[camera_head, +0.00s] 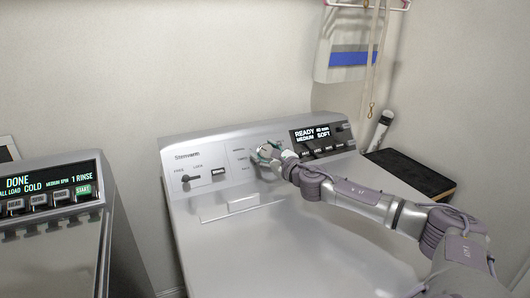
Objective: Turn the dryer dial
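The dryer (225,214) stands in the middle, with a raised control panel (190,160) along its back. The dial (265,152) is on the panel between the printed labels and the display, mostly hidden by my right gripper. My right gripper (268,156) is at the dial, with its fingers around or against it. I cannot tell whether the fingers are closed on it. My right arm reaches in from the lower right. My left gripper is not in view.
The dryer display (318,133) reads "READY 40 min MEDIUM SOFT". A washer (52,255) with a lit "DONE" panel stands at the left, across a narrow gap. A dark-topped box (410,172) stands right of the dryer. A bag (346,50) hangs on the wall behind.

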